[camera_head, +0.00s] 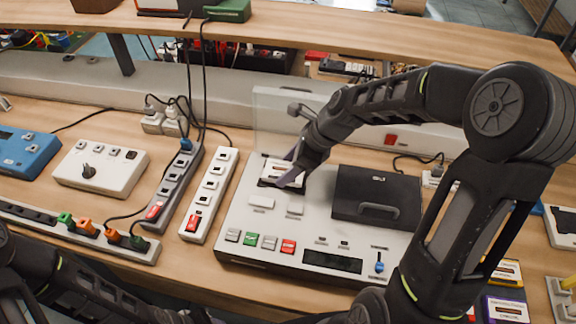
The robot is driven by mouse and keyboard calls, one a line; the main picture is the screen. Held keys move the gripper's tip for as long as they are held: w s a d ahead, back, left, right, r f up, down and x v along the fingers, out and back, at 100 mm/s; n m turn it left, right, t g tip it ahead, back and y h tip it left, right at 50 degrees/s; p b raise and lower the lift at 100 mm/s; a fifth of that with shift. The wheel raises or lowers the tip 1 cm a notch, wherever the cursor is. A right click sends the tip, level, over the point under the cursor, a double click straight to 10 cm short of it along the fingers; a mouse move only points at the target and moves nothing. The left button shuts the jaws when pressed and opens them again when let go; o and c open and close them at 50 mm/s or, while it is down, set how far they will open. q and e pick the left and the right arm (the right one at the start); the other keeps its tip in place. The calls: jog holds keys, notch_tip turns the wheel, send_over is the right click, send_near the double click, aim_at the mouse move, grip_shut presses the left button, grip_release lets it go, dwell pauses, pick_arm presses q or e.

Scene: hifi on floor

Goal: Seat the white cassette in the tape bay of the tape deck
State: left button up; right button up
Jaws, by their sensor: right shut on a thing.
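The tape deck (258,218) is a pale grey box on the wooden bench, mid-picture. Its left tape bay has its clear lid (285,108) standing up; the right bay is closed under a dark lid (378,190). The white cassette (279,167) is at the open left bay. My right gripper (291,180) reaches in from the right and is shut on it. The fingers hide part of the cassette and bay, so I cannot tell whether it lies flat or is seated. My left arm shows at the lower left; its gripper is out of view.
Left of the deck stand a white power strip (211,190), a grey one (176,188) and a white box with a knob (101,168). A yellow-labelled cassette (507,272) and a purple one (507,309) lie at the lower right. Cables run behind.

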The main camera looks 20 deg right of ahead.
jog(key=shift+f, duration=0.5)
dwell(0.4)
jog(key=o, duration=1.4)
jog(key=shift+o, duration=0.2)
jog(key=shift+r, duration=0.1)
jog(key=b+v, duration=0.1)
jog(key=v, duration=0.6)
jog(key=shift+s+d+r, duration=0.15)
jog(key=shift+r, duration=0.1)
jog(key=shift+r, duration=0.1)
